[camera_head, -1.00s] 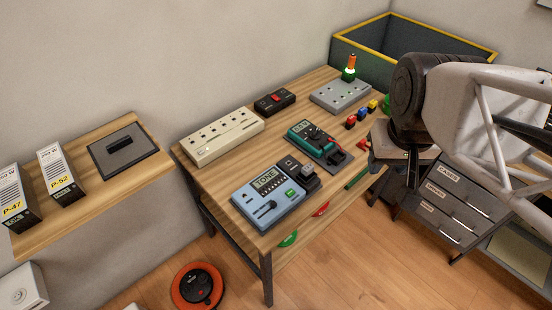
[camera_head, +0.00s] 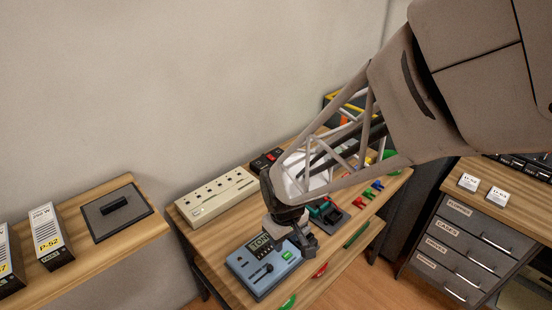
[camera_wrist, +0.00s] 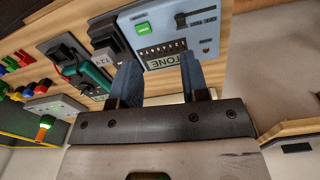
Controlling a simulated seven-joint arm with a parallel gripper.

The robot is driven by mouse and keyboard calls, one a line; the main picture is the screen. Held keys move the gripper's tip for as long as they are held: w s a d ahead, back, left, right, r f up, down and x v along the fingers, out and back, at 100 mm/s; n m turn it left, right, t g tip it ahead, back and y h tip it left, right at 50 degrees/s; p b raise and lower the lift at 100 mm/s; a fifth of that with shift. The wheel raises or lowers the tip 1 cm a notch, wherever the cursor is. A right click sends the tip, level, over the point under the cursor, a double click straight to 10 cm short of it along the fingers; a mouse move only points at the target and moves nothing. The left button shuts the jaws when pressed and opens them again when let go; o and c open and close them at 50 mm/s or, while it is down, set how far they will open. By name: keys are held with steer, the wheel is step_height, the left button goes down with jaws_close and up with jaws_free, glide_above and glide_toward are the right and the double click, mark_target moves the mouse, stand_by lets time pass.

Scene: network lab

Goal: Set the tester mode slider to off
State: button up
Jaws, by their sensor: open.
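The blue tester (camera_head: 241,265) lies on the wooden table, with a display reading TONE (camera_head: 260,243). Its dark slider (camera_head: 264,271) sits in a slot on the side nearer the table's front edge. In the wrist view the tester (camera_wrist: 152,29) is at the top, turned around, with its slider (camera_wrist: 197,19) and a green button (camera_wrist: 142,28). My gripper (camera_head: 308,249) is above the table by the tester's right end. In the wrist view its fingers (camera_wrist: 160,82) are apart with nothing between them, near the display side. Whether they touch the tester is unclear.
A beige strip (camera_head: 215,197) and a black box with a red switch (camera_head: 267,161) lie behind. A green meter (camera_head: 326,212) is partly hidden by my arm. Colored plugs (camera_head: 367,192) lie to the right. A shelf (camera_head: 140,231) with boxes is at left.

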steer(key=n, duration=0.1)
glide_above(270, 267)
step_height(270, 267, down, 5)
steer(key=shift+r, duration=0.15)
steer(key=shift+f, duration=3.9)
jaws_close()
